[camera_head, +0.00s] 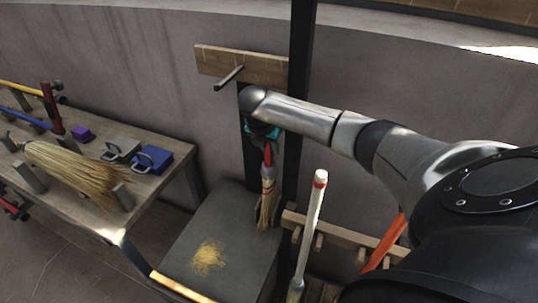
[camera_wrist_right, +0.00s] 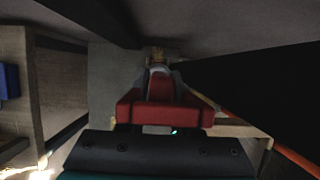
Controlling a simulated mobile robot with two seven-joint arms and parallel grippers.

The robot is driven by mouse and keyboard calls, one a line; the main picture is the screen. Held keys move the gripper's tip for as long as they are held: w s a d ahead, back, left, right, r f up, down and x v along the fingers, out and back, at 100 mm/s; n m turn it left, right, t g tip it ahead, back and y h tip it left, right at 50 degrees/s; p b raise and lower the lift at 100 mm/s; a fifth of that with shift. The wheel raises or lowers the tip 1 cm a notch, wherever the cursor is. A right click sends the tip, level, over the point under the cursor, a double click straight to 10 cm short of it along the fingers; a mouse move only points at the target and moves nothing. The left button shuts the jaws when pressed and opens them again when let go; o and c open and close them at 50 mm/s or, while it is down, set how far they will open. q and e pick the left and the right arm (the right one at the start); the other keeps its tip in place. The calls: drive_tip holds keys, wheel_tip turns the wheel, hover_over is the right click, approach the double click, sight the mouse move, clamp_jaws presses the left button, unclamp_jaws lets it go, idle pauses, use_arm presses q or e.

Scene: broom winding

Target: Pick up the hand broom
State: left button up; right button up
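The hand broom (camera_head: 267,207) hangs bristles down at the end of my right arm, in front of a dark post and by the grey box. Its straw also shows small in the right wrist view (camera_wrist_right: 157,55), straight ahead of the gripper. My right gripper (camera_head: 267,157) points down and appears shut on the upper end of the broom; red and grey parts meet there. In the right wrist view the red parts (camera_wrist_right: 165,95) sit close together in the middle. The handle is mostly hidden. My left gripper is not in view.
A grey box (camera_head: 185,245) with loose straw (camera_head: 208,257) stands below the gripper. A workbench (camera_head: 165,193) at left holds a straw bundle (camera_head: 75,172), a blue box (camera_head: 152,159) and tools. A white pole (camera_head: 311,225) stands close right of the broom. A wall peg (camera_head: 230,77) is empty.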

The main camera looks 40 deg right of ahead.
clamp_jaws()
drive_tip(key=shift+r, duration=0.15)
